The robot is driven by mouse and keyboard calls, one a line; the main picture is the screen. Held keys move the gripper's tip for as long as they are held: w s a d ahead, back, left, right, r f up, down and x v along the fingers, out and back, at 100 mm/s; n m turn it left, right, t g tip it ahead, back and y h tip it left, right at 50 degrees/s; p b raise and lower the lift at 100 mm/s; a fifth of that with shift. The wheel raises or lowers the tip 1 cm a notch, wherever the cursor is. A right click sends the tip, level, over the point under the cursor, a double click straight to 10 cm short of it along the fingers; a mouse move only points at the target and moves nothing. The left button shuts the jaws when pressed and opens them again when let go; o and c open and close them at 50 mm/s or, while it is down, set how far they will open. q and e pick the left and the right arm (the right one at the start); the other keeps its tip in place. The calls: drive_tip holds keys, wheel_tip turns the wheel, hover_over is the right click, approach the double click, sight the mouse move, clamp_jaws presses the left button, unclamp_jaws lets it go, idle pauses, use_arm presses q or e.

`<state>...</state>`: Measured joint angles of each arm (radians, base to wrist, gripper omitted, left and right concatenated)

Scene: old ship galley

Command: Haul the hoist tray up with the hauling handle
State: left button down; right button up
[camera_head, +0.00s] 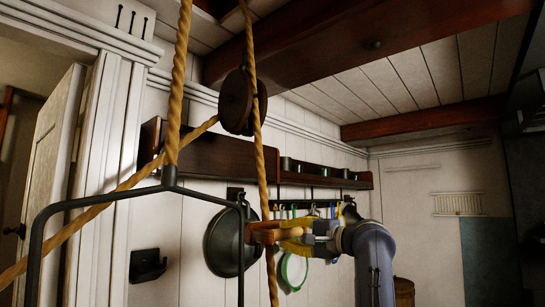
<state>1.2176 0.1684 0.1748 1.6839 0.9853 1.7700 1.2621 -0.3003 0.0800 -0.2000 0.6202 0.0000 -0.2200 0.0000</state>
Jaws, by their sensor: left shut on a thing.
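The dark metal frame (95,203), which looks like the hoist tray's hanger, hangs from a thick rope (178,90) at the left. The tray itself is below the picture. A second rope (259,150) runs down past the wooden pulley (237,102) to the reddish wooden hauling handle (264,236). My left gripper (292,236), with yellowish fingers, is shut on the handle from its right side. The frame's right leg hangs close to the handle's left end; I cannot tell whether they touch. My right gripper is not in view.
A rope (110,195) slants from the pulley to the lower left. A dark pan (222,243) and a green-rimmed round item (293,271) hang on the wall behind. A wooden shelf (215,158) runs along the wall above. Ceiling beams (345,40) cross overhead.

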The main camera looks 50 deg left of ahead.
use_arm(q)
wheel_tip(320, 180, down, 21)
drive_tip(key=w+d, duration=0.1)
drive_tip(key=shift+w, duration=0.4)
drive_tip(key=shift+d+f, duration=0.1)
wheel_tip(320, 180, down, 22)
drive_tip(key=w+d, duration=0.1)
drive_tip(key=shift+w+d, duration=0.2)
drive_tip(key=shift+w, duration=0.15)
idle(0.5)
wheel_tip(320, 180, down, 22)
drive_tip(key=w+d, duration=0.1)
drive_tip(key=shift+w+d+r, duration=0.2)
drive_tip(key=shift+w, duration=0.2)
idle(0.4)
